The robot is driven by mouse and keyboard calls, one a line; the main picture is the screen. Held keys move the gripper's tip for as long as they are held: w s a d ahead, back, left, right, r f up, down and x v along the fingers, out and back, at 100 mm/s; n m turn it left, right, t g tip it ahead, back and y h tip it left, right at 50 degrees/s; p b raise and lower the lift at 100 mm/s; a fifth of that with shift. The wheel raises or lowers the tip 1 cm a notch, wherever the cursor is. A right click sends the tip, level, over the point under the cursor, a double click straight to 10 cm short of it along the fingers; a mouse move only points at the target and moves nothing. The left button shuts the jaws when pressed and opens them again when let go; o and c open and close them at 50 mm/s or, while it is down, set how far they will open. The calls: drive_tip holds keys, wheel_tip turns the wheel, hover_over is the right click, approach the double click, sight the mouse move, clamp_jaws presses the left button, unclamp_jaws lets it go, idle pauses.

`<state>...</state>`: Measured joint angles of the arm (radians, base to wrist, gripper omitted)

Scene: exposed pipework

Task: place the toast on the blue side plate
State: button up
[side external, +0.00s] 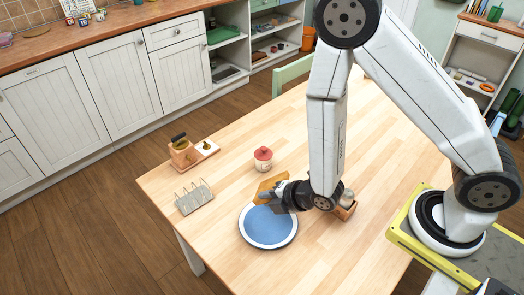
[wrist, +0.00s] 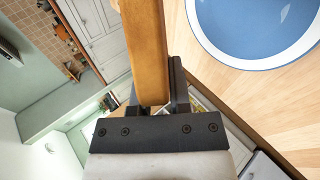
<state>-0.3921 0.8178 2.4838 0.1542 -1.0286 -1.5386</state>
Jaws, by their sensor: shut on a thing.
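The toast (side external: 268,187) is a flat golden-brown slice, held tilted at the upper edge of the plate in the side view. In the wrist view the toast (wrist: 146,50) stands edge-on between the fingers. My gripper (side external: 279,197) is shut on it, and its dark fingers also show in the wrist view (wrist: 152,100). The blue side plate (side external: 268,227) has a white rim and lies on the table, empty. The plate (wrist: 262,22) is at the upper right in the wrist view, apart from the toast there. The gap between toast and plate is hard to judge.
A metal toast rack (side external: 194,197) stands left of the plate. A red-lidded pot (side external: 263,159) is behind the toast. A wooden board with a small jar (side external: 184,154) sits at the far left. A small wooden box (side external: 346,208) is right of my gripper. The table's (side external: 330,262) near side is clear.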

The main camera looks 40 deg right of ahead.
drive_tip(key=shift+f, duration=3.4)
drive_tip(key=o, duration=0.6)
